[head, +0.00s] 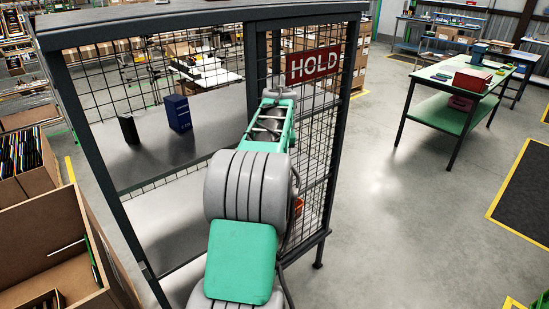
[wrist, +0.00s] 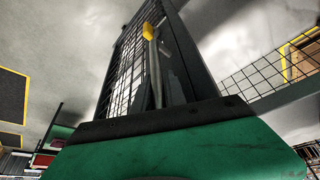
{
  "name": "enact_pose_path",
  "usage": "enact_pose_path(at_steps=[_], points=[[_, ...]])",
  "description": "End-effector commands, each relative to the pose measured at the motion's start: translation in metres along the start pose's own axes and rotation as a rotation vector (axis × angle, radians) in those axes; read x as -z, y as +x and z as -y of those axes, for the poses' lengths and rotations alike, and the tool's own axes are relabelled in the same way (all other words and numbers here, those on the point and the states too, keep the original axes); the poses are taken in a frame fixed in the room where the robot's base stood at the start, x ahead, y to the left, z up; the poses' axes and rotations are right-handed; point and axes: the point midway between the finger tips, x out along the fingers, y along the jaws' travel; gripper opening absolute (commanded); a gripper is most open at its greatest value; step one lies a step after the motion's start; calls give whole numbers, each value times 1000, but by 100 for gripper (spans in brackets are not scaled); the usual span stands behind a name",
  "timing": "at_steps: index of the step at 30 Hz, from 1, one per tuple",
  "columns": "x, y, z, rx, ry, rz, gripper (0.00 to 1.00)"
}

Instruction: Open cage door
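The cage (head: 155,37) has a dark frame and wire mesh and stands in front of me in the head view. A red HOLD sign (head: 313,65) hangs on its narrower right mesh section. That section looks in line with the frame, but I cannot tell for sure whether it is the door or is fully shut. My gripper (head: 280,92) is at the far end of my green and grey arm, just below and left of the sign. Its fingers cannot be made out. In the wrist view, dark-framed mesh (wrist: 130,65) rises beyond my green housing, with a grey yellow-tipped bar in front.
Open cartons (head: 50,245) stand close on the left. A green-topped table (head: 440,78) is at the back right. The floor right of the cage is clear.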

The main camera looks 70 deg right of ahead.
Motion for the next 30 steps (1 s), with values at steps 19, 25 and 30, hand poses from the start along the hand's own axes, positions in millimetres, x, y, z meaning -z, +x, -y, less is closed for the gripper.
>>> enact_pose_path(at_steps=[19,25,30], points=[[0,-55,-1,-2,1,-4,23],[0,-77,-1,-1,1,0,23],[0,-78,0,0,1,0,23]])
